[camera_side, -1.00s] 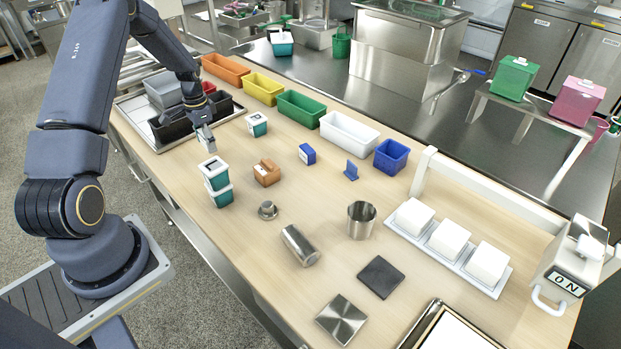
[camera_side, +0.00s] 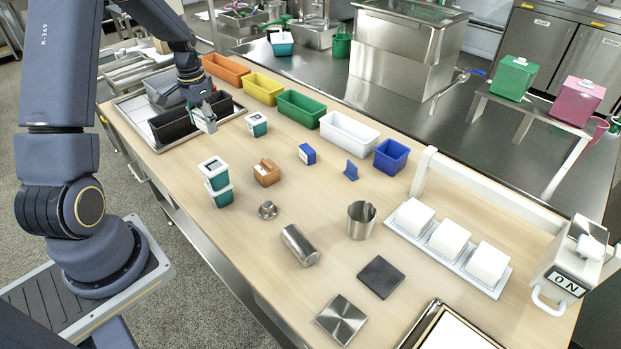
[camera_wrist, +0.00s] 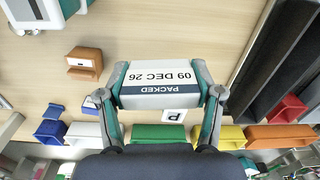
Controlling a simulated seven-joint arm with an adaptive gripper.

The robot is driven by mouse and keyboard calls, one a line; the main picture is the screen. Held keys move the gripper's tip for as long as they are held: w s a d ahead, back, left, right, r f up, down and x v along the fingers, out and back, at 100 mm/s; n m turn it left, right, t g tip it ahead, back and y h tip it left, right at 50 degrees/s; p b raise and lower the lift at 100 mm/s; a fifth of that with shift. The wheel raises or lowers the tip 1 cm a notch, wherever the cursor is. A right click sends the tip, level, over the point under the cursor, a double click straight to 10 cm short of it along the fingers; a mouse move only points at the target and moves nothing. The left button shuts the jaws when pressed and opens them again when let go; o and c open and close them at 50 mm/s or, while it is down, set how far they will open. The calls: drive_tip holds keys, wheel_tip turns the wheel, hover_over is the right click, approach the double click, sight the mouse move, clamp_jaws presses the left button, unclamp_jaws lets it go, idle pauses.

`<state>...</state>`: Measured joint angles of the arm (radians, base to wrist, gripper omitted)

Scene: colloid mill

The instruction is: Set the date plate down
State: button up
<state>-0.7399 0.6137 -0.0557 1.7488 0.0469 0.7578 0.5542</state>
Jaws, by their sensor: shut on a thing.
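The date plate (camera_wrist: 160,85) is a white block with a dark band, reading PACKED and 09 DEC 26, upside down in the wrist view. My gripper (camera_wrist: 161,92) is shut on it, one finger against each end. In the side view, my gripper (camera_side: 206,122) is at the right end of the black bin, left of a single teal tub with a white lid (camera_side: 257,124). The held plate is small there, and its height above the table is hard to tell. A white face marked P (camera_wrist: 180,115) shows past the plate in the wrist view.
The black bin (camera_side: 172,127) and grey bin (camera_side: 163,88) stand in a tray at the left. Orange (camera_side: 226,69), yellow (camera_side: 262,88) and green (camera_side: 300,109) bins line the back. A brown block (camera_side: 266,172) and stacked teal tubs (camera_side: 217,183) stand nearer; bare wood lies between.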

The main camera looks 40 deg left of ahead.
drive_tip(key=w+d+f, duration=0.3)
drive_tip(key=w, duration=0.5)
drive_tip(key=m, duration=0.1)
hover_over(245, 162)
wheel_tip(245, 162, down, 6)
drive_tip(key=shift+w+f, duration=0.1)
drive_tip(key=shift+f, duration=2.25)
drive_tip(key=o, duration=1)
drive_tip(key=shift+f, duration=0.1)
